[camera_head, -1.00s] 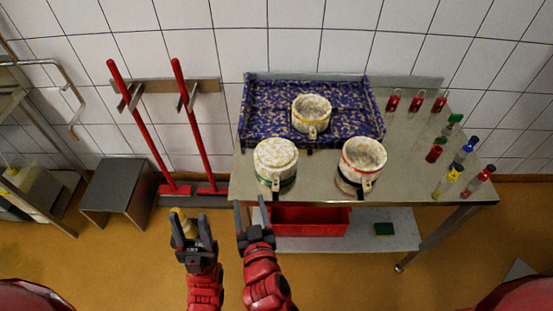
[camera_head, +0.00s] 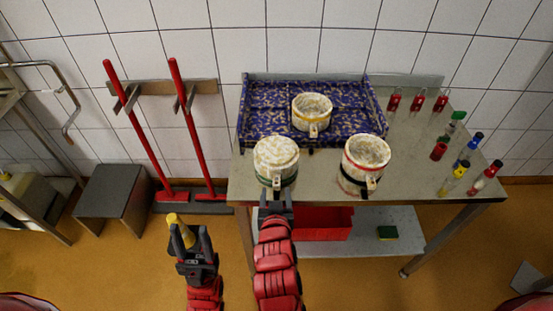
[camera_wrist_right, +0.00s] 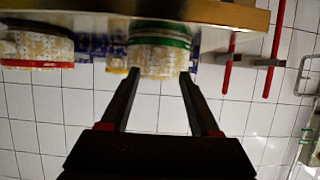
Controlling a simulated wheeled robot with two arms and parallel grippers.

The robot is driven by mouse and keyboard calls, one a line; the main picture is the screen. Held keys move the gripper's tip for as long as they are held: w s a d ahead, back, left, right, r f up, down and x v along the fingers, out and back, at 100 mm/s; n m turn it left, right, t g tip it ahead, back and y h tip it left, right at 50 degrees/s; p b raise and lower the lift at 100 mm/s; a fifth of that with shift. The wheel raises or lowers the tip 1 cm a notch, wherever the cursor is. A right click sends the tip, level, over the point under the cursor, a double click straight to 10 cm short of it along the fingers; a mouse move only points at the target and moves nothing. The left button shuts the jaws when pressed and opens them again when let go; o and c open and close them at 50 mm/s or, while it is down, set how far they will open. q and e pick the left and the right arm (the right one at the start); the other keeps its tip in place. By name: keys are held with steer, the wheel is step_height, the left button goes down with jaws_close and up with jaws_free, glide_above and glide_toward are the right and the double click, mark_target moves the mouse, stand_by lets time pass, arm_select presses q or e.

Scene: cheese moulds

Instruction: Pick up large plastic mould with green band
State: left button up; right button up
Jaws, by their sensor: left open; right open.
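The mould with the green band (camera_head: 276,158) is cream with gold speckles and stands at the table's front left edge. In the right wrist view, which is upside down, it shows ahead of my fingertips (camera_wrist_right: 155,62). My right gripper (camera_head: 277,200) is open just in front of it, below its band in the head view. In the wrist view the fingers point at the mould, one toward each side; whether they touch it I cannot tell. My left gripper (camera_head: 190,232) is open, low in front of the table. A yellow object (camera_head: 178,220) shows at its fingers; I cannot tell whether it lies between them or behind.
A red-banded mould (camera_head: 366,160) stands to the right on the steel table (camera_head: 420,180). A yellow-banded mould (camera_head: 312,112) stands on the blue patterned tray (camera_head: 262,110) behind. Several small bottles (camera_head: 460,168) stand at the right. A red crate (camera_head: 320,222) is on the lower shelf.

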mark_target(276, 184)
steer(key=shift+w+f, duration=0.15)
steer(key=shift+w, duration=0.4)
steer(key=shift+w+d+f+p, duration=0.1)
steer(key=shift+w+f+p, duration=0.3)
steer(key=shift+w, duration=0.15)
steer(key=p+x, duration=0.1)
steer(key=x, duration=0.2)
steer(key=shift+w+f, duration=0.3)
steer(key=shift+w, duration=0.15)
jaws_close()
stand_by(0.3)
